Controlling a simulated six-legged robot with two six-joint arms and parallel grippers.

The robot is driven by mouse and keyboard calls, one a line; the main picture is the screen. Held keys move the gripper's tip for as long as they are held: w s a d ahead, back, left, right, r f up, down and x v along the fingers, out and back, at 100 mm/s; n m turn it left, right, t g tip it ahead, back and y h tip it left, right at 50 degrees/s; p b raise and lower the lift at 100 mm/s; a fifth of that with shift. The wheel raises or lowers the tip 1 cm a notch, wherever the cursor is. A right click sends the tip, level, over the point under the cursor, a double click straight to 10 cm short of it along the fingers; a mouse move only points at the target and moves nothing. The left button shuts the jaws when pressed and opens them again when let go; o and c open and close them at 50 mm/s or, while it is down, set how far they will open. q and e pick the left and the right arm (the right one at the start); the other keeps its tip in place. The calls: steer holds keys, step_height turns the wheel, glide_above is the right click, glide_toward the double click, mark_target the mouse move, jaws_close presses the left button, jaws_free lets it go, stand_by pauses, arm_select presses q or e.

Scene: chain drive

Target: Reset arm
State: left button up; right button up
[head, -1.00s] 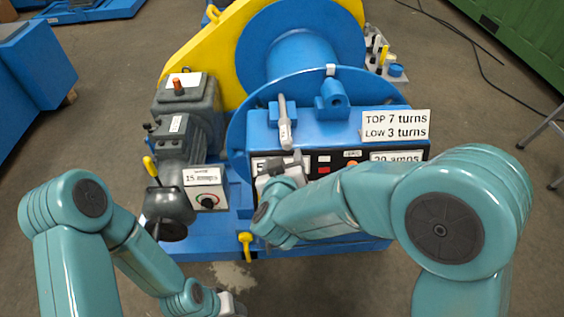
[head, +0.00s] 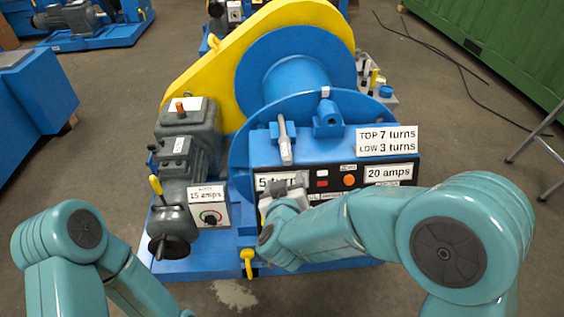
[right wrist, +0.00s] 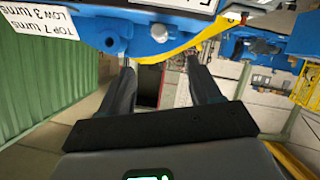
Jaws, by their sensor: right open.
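The blue and yellow chain drive machine stands in front of me, with its blue drum (head: 290,72) and a control panel (head: 330,197) on its front. The panel carries a red button (head: 322,183), an orange button (head: 349,180) and white labels. A grey lever (head: 284,138) stands upright above it. My right gripper (head: 278,192) is just in front of the panel's left part, below the "5 turn" label (head: 270,180). In the right wrist view my right gripper (right wrist: 165,88) has its fingers apart with nothing between them. My left arm (head: 80,235) is at the lower left; its gripper is out of view.
A grey motor (head: 183,150) with a yellow-handled lever (head: 155,186) and a "15 amps" box (head: 209,206) is at the machine's left. A yellow hook-like part (head: 248,262) is at its front edge. A green container (head: 510,45) stands at the back right.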

steer(key=d+f+m+g+h, duration=0.1)
steer(key=d+f+g+h, duration=0.15)
steer(key=d+f, duration=0.75)
steer(key=s+d+f+g+y, duration=0.25)
steer(key=s+d+f, duration=0.35)
steer(key=f, duration=0.5)
steer(key=s+a+f+m+g+y, duration=0.2)
steer(key=s+a+f+g, duration=0.1)
steer(key=s, duration=0.7)
steer(key=s+a+f+m+g+y+p, duration=0.1)
steer(key=s+a+f+m+g+y, duration=0.1)
steer(key=s, duration=0.8)
step_height(320, 180, down, 2)
steer(key=a+g+y, duration=0.1)
steer(key=a+g, duration=0.1)
steer(key=g, duration=0.1)
steer(key=shift+s+a+f, duration=0.15)
steer(key=shift+s+a, duration=0.05)
steer(key=shift+w, duration=0.1)
